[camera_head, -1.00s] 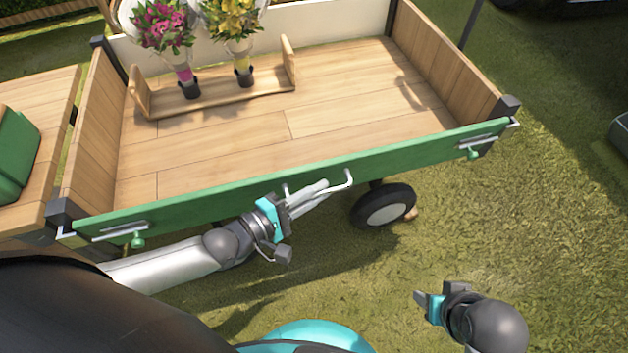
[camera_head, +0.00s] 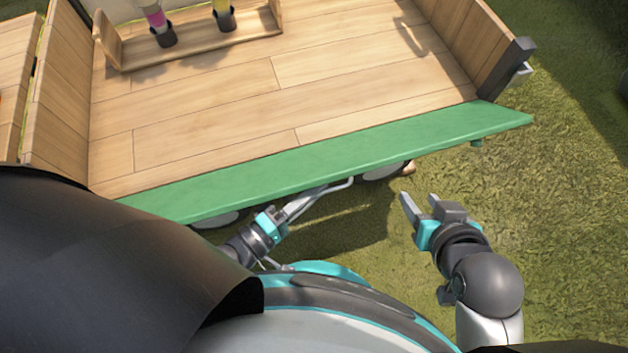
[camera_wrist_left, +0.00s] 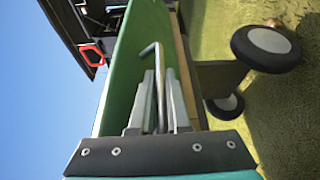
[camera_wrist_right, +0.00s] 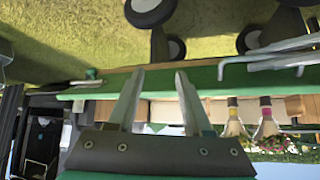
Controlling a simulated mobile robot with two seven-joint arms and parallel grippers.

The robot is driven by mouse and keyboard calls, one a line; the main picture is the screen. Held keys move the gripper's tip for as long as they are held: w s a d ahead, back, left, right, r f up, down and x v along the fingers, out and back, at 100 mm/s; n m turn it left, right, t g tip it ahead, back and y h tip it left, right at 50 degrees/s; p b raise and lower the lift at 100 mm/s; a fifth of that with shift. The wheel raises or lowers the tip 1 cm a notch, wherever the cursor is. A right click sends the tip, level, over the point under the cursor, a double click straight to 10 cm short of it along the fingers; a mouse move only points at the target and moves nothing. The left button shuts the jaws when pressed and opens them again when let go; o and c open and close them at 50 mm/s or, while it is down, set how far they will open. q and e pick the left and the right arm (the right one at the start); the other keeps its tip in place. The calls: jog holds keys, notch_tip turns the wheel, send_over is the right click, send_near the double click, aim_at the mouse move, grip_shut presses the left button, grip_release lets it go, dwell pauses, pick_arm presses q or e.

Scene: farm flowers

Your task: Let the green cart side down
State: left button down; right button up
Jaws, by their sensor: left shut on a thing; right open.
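The green cart side (camera_head: 330,158) runs along the near edge of the wooden cart bed and is swung outward, its broad face showing in the head view. It also shows in the left wrist view (camera_wrist_left: 137,60) and the right wrist view (camera_wrist_right: 225,78). My left gripper (camera_head: 298,205) is below the side, shut on its metal handle (camera_head: 338,185); the handle is between the fingers in the left wrist view (camera_wrist_left: 158,70). My right gripper (camera_head: 421,206) is open and empty, below and right of the handle, apart from the side.
Flowers in holders (camera_head: 160,28) stand in a wooden rack (camera_head: 200,48) at the back left of the bed. A corner post (camera_head: 507,70) with a metal latch is at right. Wheels (camera_wrist_left: 266,48) are under the cart. Grass (camera_head: 570,220) is open at right.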

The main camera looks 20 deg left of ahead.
aim_at(388, 161)
jog(key=a+t+y+b, duration=0.1)
jog(key=w+a+t, duration=0.1)
jog(key=a+t, duration=0.1)
jog(key=a+r+t+y+b, duration=0.1)
jog(key=a, duration=0.1)
jog(key=shift+w+a+r+t+y+b, duration=0.1)
jog(key=shift+w+t+y+b, duration=0.2)
jog(key=shift+w+b, duration=0.1)
pick_arm(q)
notch_tip(388, 161, down, 6)
jog(key=m+t+h+b, duration=0.1)
jog(key=m, duration=0.3)
jog(key=shift+s+d+m, duration=0.2)
jog(key=shift+s+m, duration=0.05)
jog(key=shift+m, duration=0.05)
pick_arm(e)
jog(key=shift+s+a+r+m+t+y, duration=0.2)
jog(key=shift+s+a+r+t+y, duration=0.15)
jog(key=shift+r+t, duration=0.3)
jog(key=shift+s+a+r+m+t+y, duration=0.2)
jog(key=shift+a+r+t, duration=0.25)
jog(key=shift+t, duration=0.4)
pick_arm(q)
jog(key=shift+h, duration=0.4)
jog(key=c, duration=0.9)
grip_release()
jog(key=shift+a, duration=0.1)
